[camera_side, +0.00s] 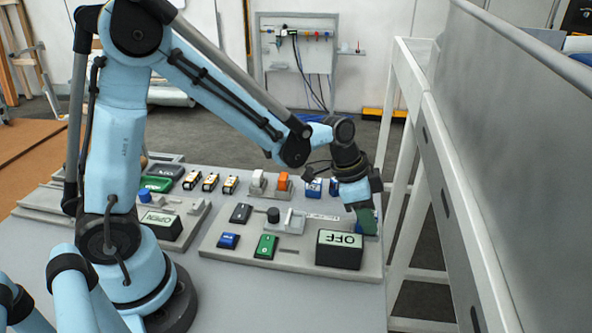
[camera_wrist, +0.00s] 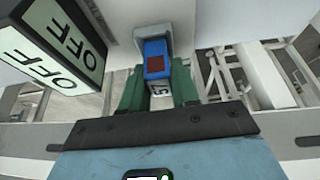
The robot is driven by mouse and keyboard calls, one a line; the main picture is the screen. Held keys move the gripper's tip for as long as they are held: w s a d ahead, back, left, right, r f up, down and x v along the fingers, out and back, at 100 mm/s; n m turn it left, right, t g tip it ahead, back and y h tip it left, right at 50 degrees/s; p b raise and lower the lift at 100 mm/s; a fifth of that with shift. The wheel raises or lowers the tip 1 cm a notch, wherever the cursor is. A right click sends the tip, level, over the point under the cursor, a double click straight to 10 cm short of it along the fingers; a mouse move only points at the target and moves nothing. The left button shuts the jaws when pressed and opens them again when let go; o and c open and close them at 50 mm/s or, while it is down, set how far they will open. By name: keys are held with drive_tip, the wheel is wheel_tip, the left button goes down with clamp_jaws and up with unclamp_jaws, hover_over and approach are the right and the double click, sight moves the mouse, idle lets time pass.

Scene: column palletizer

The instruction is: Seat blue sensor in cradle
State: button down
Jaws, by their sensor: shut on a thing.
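My gripper (camera_side: 367,221) is low at the right end of the grey panel, just behind the OFF display. In the wrist view its green fingers (camera_wrist: 157,85) are on both sides of the blue sensor (camera_wrist: 154,50), shut on it. The sensor has a dark red square on its face and a white label at its near end. Its far end overlaps a light grey block (camera_wrist: 150,31) that looks like the cradle. I cannot tell whether the sensor is down in it or above it. The side view hides the held sensor behind the fingers and display.
The OFF display (camera_side: 340,249) stands close beside my gripper. The panel also carries a green switch (camera_side: 265,246), a blue switch (camera_side: 228,240) and a dark knob (camera_side: 273,215). An orange block (camera_side: 283,181) sits at the back. A grey-railed conveyor (camera_side: 450,200) runs close on the right.

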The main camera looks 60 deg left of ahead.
drive_tip(key=shift+f, duration=0.3)
drive_tip(key=c, duration=0.8)
unclamp_jaws()
drive_tip(key=shift+o, duration=0.6)
drive_tip(key=shift+o, duration=1.1)
drive_tip(key=shift+r, duration=0.1)
drive_tip(key=shift+r, duration=3.35)
